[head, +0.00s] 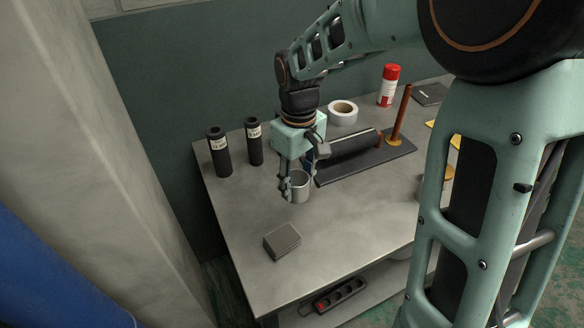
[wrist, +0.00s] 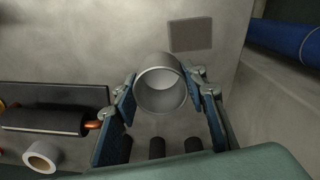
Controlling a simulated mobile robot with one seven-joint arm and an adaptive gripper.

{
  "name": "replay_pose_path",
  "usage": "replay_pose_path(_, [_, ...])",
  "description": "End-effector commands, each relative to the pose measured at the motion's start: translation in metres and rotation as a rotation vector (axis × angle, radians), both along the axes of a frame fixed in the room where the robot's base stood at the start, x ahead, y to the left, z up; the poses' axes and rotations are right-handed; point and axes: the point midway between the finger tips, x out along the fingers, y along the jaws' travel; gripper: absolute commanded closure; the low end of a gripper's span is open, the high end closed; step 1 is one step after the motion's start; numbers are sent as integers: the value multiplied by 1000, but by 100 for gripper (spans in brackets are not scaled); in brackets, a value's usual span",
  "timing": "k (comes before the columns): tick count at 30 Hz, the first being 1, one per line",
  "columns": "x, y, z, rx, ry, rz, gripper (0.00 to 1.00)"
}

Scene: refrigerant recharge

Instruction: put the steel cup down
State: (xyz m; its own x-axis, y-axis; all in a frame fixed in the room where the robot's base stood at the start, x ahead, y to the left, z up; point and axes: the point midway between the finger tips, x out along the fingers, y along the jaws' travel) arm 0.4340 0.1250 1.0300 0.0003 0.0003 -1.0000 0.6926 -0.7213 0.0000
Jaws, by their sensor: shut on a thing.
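The steel cup (head: 300,187) is a small grey metal cup, upright between my gripper's fingers over the grey table (head: 250,228). In the wrist view the cup (wrist: 161,88) shows its open round mouth, which looks empty, with a blue finger pad on each side. My gripper (head: 294,184) is shut on the cup; in the wrist view the fingertips (wrist: 163,88) flank its sides. I cannot tell whether the cup's base touches the table or hangs just above it.
A small grey block (head: 283,241) lies nearer the table's front. A black tray (head: 368,158) with a dark roller, a tape roll (head: 342,112) and a red-capped can (head: 388,86) are behind. Bare tabletop lies left of the cup.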

Motion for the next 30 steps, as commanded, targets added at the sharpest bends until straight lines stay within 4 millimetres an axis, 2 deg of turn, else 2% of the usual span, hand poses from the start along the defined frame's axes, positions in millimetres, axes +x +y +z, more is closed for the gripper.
replay_pose_path(4, [9, 17, -9, 1, 4, 5, 85])
replay_pose_path(15, [47, 82, -44, 0, 4, 3, 85])
replay_pose_path(22, [61, 106, -80, -1, 2, 1, 85])
replay_pose_path(30, [68, 116, -95, 0, 0, -1, 85])
